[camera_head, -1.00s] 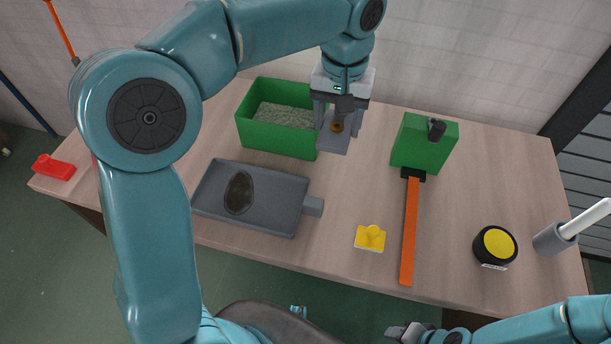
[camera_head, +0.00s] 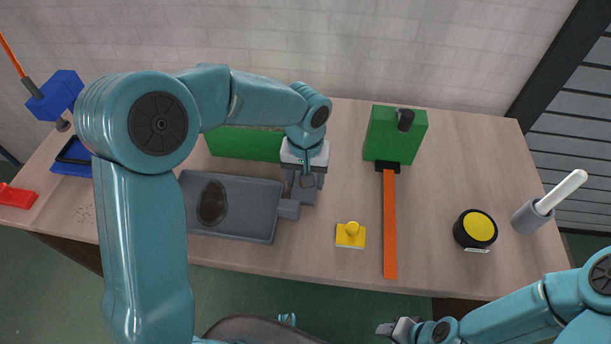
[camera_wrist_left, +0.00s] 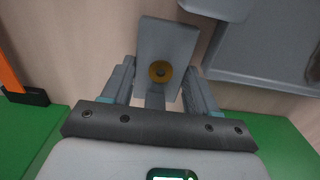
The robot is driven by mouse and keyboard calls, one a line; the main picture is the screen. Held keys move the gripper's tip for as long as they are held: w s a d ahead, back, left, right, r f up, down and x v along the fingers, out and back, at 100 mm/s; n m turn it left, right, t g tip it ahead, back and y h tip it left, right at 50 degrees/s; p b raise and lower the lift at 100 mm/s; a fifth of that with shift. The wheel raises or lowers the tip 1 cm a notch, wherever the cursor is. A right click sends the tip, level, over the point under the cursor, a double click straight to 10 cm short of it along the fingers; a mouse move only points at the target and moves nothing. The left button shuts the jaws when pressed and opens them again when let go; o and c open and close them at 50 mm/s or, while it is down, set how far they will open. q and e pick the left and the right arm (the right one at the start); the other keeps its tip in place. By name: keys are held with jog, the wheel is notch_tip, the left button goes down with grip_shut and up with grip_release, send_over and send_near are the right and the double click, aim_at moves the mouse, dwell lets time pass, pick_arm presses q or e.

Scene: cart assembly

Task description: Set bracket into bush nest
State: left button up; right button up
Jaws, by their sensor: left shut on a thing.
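The bracket (camera_wrist_left: 170,45) is a grey angled plate with a brass ring (camera_wrist_left: 160,71) in it. My left gripper (camera_wrist_left: 158,85) is shut on it, one finger on each side in the left wrist view. In the head view my left gripper (camera_head: 307,183) holds the bracket (camera_head: 303,196) over the table, just right of the grey tray's handle. It partly hides the bracket, and I cannot tell whether the bracket touches the table. I cannot make out which thing is the bush nest. My right gripper (camera_head: 395,328) is low in front of the table, its jaws too small to read.
A grey tray (camera_head: 255,228) with a dark oval patch lies left of the bracket. Behind are a green bin (camera_head: 235,146) and a green block (camera_head: 395,135) with an orange strip (camera_head: 390,235). A yellow knobbed piece (camera_head: 351,236) and a black-yellow disc (camera_head: 475,229) stand right.

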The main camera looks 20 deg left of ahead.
pick_arm(q)
jog(key=shift+s+r, duration=0.1)
jog(key=shift+r, duration=0.05)
jog(key=shift+f, duration=0.2)
jog(key=o, duration=1)
jog(key=shift+o, duration=0.2)
